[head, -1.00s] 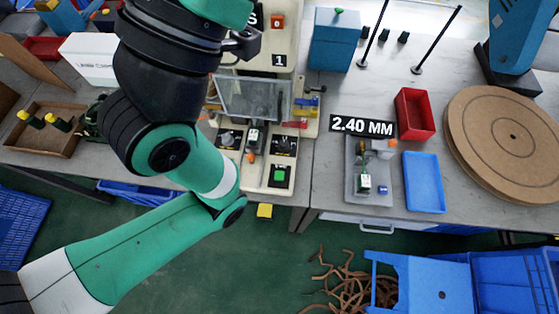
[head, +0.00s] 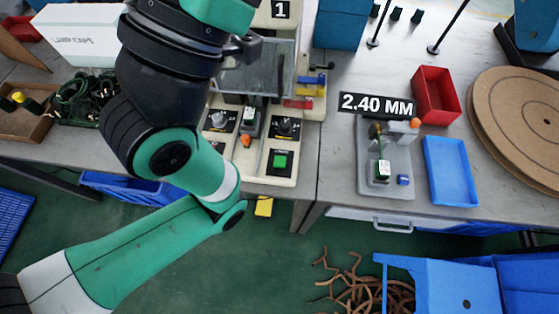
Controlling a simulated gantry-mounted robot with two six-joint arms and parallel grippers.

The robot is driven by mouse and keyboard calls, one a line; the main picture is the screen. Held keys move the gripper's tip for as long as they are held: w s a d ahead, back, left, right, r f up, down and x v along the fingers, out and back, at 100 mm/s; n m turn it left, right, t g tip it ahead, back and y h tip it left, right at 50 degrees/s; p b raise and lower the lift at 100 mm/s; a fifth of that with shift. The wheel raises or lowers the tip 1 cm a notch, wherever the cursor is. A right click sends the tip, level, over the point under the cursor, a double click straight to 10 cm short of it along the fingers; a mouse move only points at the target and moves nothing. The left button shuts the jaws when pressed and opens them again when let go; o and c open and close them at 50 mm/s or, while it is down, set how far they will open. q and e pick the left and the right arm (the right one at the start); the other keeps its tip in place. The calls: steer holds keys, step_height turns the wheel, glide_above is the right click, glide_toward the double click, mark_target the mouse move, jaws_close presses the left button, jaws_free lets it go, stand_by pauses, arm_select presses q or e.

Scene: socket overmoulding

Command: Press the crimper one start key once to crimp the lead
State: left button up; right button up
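The crimper one (head: 255,170) is a cream machine with a "1" sign (head: 281,9) at the top. Its green start key (head: 283,161) sits in a black square on the front panel, uncovered. I cannot make out the lead there. A clear guard (head: 258,68) stands behind them. My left arm crosses the left side of the crimper; its gripper fingers are not visible. My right arm is not in view.
A grey fixture (head: 402,180) under a "2.40 MM" sign (head: 376,105) stands right of the crimper. A red bin (head: 436,96) and blue tray (head: 450,172) lie beyond it. Dark cables (head: 88,98) lie at left. A yellow pedal-like block (head: 264,207) is below the bench edge.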

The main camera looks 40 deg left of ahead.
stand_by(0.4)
arm_select(q)
jaws_close()
stand_by(1.6)
